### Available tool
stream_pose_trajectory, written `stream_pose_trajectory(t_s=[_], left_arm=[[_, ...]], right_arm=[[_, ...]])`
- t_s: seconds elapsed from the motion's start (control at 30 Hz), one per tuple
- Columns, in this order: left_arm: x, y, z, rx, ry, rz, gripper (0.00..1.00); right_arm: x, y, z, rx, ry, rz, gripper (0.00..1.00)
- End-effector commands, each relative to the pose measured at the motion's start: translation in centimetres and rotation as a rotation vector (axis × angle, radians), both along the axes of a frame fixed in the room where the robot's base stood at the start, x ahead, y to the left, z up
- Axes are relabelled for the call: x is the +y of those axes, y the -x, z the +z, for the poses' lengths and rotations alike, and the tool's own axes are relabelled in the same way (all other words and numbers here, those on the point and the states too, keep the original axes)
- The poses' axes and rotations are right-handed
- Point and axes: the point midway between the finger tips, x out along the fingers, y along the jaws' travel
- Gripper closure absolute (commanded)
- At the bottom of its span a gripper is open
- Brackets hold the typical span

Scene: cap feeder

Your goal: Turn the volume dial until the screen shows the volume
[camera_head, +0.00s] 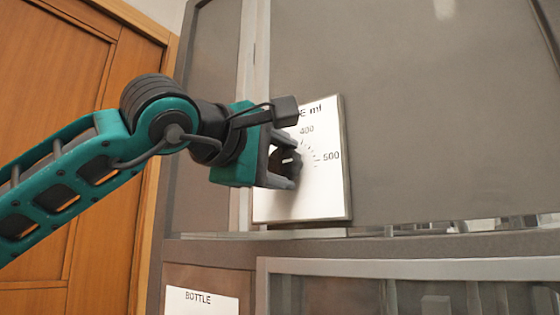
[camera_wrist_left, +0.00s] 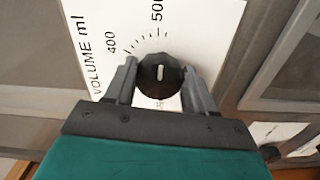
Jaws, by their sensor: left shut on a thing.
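The volume dial (camera_wrist_left: 159,74) is a dark round knob with a short white mark, on a white panel (camera_head: 320,190) lettered "VOLUME ml". The dial also shows partly in the head view (camera_head: 284,161), where a finger covers some of it. My left gripper (camera_wrist_left: 163,85) is shut on the dial, one finger on each side. It also shows in the head view (camera_head: 283,160). The white mark lines up roughly with the 500 label (camera_head: 331,156); the 400 label (camera_head: 307,130) is also readable. Other scale numbers are covered. No screen is in view.
The panel is fixed to a grey machine front (camera_head: 450,110). Below it is a ledge and a paper label reading "BOTTLE" (camera_head: 200,300). A wooden door (camera_head: 60,80) stands at the left. The space right of the panel is clear.

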Motion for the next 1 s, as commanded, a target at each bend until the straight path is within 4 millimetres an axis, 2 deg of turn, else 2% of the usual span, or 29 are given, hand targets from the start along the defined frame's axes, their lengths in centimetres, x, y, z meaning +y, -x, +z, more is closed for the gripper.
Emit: stream_pose_trajectory(t_s=[0.03,0.07,0.3,0.57,0.67,0.77,1.0], left_arm=[[-0.1,0.1,0.0,0.0,0.0,-0.004,0.76],[-0.1,0.1,0.0,0.0,0.0,-0.004,0.44],[-0.1,0.1,0.0,0.001,0.001,-0.002,0.21],[0.0,0.1,0.0,0.001,0.001,-0.001,0.2],[0.4,0.7,-0.1,-0.001,0.002,-0.001,0.2],[1.4,1.9,-0.2,-0.002,0.002,0.001,0.2],[4.5,6.2,-0.2,-0.004,0.002,0.001,0.2]], right_arm=[[0.0,0.0,0.0,0.0,0.0,0.0,1.0],[0.0,0.0,0.0,0.0,0.0,0.0,1.0],[0.0,0.0,0.0,0.0,0.0,0.0,1.0],[0.0,0.0,-0.1,0.0,0.0,0.0,1.0],[0.0,0.0,-0.3,0.0,0.0,0.0,1.0],[0.0,0.0,-0.9,0.0,0.0,0.0,1.0],[0.0,0.0,-2.2,0.0,-0.001,-0.001,1.0]])
